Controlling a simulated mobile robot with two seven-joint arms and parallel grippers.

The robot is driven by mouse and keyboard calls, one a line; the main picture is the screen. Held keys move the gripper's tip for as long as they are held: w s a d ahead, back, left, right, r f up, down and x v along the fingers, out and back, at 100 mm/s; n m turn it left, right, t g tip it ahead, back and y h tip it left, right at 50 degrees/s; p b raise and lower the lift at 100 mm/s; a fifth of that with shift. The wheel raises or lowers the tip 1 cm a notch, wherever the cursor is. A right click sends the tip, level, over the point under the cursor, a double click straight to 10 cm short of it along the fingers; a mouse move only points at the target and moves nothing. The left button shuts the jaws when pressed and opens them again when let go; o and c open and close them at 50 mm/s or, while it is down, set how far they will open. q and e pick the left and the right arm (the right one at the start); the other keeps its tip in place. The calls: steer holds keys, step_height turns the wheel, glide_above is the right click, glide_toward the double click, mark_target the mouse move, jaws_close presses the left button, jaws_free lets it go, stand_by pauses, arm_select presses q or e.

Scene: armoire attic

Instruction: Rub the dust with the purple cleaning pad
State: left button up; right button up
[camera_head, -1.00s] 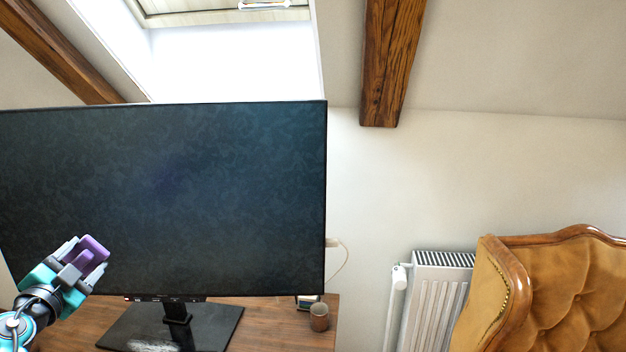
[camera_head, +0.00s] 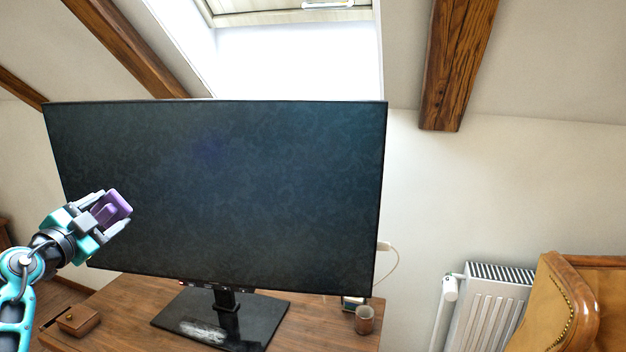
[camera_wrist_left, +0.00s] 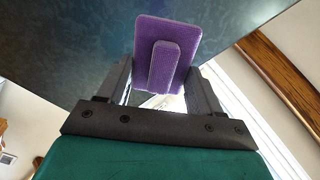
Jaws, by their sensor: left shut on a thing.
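My left gripper (camera_head: 108,217) is shut on the purple cleaning pad (camera_head: 118,204) and holds it in the air in front of the left part of the monitor (camera_head: 250,190). In the left wrist view the pad (camera_wrist_left: 182,38) sits between the fingers, held by its raised grip, with the dark screen behind it. A whitish dust patch (camera_head: 202,330) lies on the dark monitor stand base (camera_head: 262,318), below and right of the gripper. The pad is well apart from this dust. My right gripper is not in view.
The stand is on a wooden desk (camera_head: 330,325). A small wooden box (camera_head: 78,320) is at the desk's left, and a brown cup (camera_head: 364,319) at its right. A radiator (camera_head: 490,305) and a tufted armchair (camera_head: 580,300) stand at the right.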

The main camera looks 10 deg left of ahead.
arm_select(q)
steer(key=s+d+f+m+g+h, duration=0.1)
steer(key=s+d+f+m+h, duration=0.15)
steer(key=d, duration=0.35)
steer(key=s+d+f+m+g+h, duration=0.1)
steer(key=d+f+m+h, duration=0.1)
steer(key=d+f+h, duration=0.3)
steer(key=s+d+f+m+g+h, duration=0.1)
steer(key=d+f+m+h, duration=0.15)
steer(key=d, duration=0.45)
steer(key=s+d+f+m+g+h, duration=0.2)
steer(key=s+d+m+g+h, duration=0.1)
steer(key=s+d, duration=0.35)
steer(key=s+d+f+m+g+h, duration=0.25)
steer(key=s+d, duration=0.25)
steer(key=d, duration=0.3)
steer(key=w+d+r+n, duration=0.1)
steer(key=d+r, duration=0.4)
steer(key=d, duration=0.6)
steer(key=shift+w+r+t, duration=0.2)
steer(key=shift+r+t, duration=0.2)
steer(key=shift+t, duration=0.05)
